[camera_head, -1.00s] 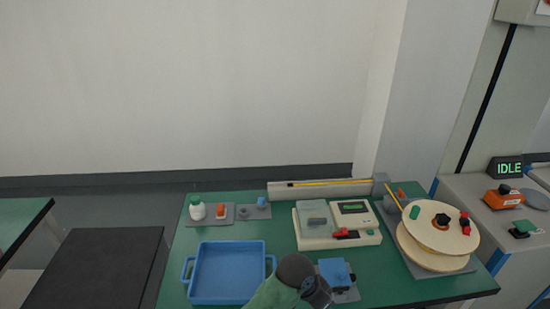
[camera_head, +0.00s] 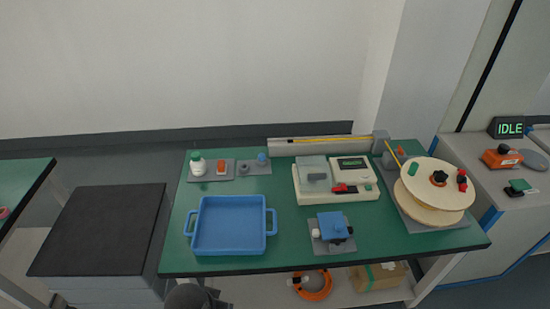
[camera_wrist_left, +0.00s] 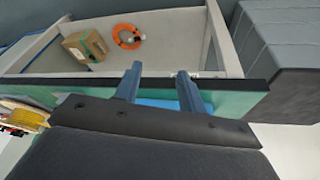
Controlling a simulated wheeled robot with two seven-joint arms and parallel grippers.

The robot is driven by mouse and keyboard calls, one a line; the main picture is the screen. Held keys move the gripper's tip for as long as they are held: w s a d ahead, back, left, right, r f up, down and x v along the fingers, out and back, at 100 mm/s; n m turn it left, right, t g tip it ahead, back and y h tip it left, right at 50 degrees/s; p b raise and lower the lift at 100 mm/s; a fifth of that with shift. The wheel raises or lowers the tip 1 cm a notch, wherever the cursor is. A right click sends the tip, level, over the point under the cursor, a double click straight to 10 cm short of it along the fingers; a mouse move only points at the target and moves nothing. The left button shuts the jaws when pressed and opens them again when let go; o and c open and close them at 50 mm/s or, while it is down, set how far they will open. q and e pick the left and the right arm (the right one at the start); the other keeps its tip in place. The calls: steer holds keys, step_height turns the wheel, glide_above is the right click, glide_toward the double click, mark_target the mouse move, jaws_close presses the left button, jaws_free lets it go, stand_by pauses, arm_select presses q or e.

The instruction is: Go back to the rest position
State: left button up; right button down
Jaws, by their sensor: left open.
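My left gripper (camera_wrist_left: 158,78) shows in the left wrist view with its two blue-grey fingers apart and nothing between them. It is near the front edge of the green table (camera_wrist_left: 235,102), which appears upside down there. In the head view, a dark rounded part of my arm shows at the bottom edge, in front of the table (camera_head: 290,200); the fingers cannot be made out there. My right gripper is in neither current view.
An orange ring (camera_head: 313,286) and a cardboard box (camera_head: 379,276) are on the lower shelf. A black-topped cabinet (camera_head: 105,228) stands left.

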arm_select(q)
steer(key=s+a+n+y, duration=0.1)
steer(key=s+a+y, duration=0.1)
steer(key=s+a, duration=0.35)
steer(key=w+f+g+b, duration=0.1)
steer(key=w+f+b, duration=0.15)
steer(key=f, duration=2.25)
steer(key=s+f, duration=0.4)
steer(key=f, duration=0.9)
steer(key=s+d+f+b, duration=0.1)
steer(key=s+f, duration=0.2)
steer(key=f, duration=1)
steer(key=shift+s+f+g+h, duration=0.25)
steer(key=shift+s+g+h, duration=0.05)
steer(key=shift+s+g, duration=0.1)
arm_select(e)
steer(key=w+a+r, duration=0.3)
steer(key=r, duration=0.3)
steer(key=shift+w+r+g, duration=0.15)
steer(key=shift+w+g, duration=0.05)
steer(key=shift+g, duration=0.1)
steer(key=shift+w, duration=0.1)
